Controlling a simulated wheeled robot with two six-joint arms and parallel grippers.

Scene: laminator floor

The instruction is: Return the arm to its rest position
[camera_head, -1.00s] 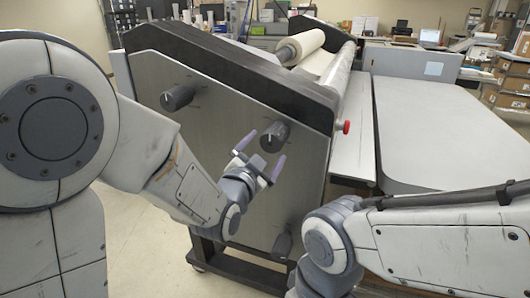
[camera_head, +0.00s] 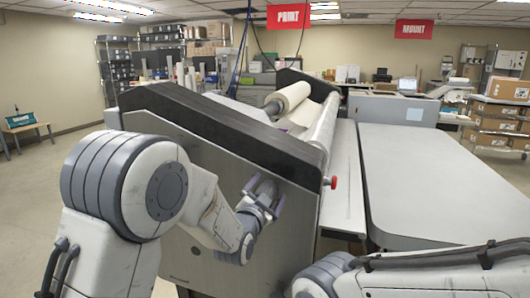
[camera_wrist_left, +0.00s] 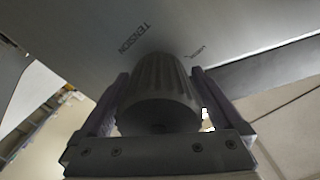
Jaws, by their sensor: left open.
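My left gripper (camera_head: 264,188) is open in front of the grey side panel (camera_head: 206,262) of the laminator. In the left wrist view a dark ribbed knob (camera_wrist_left: 158,98) sits between its two spread fingers, below a printed TENSION label (camera_wrist_left: 133,38). I cannot tell whether the fingers touch the knob. My left arm (camera_head: 150,190) is bent out in front of the machine and hides much of the panel. My right arm (camera_head: 430,278) crosses the lower right of the head view; its gripper is out of view.
The laminator carries a white roll (camera_head: 288,98) and a red knob (camera_head: 331,182) at its right edge. A wide grey table (camera_head: 430,185) extends to the right. Stacked boxes (camera_head: 497,118) stand at the back right. Open floor (camera_head: 50,190) lies to the left.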

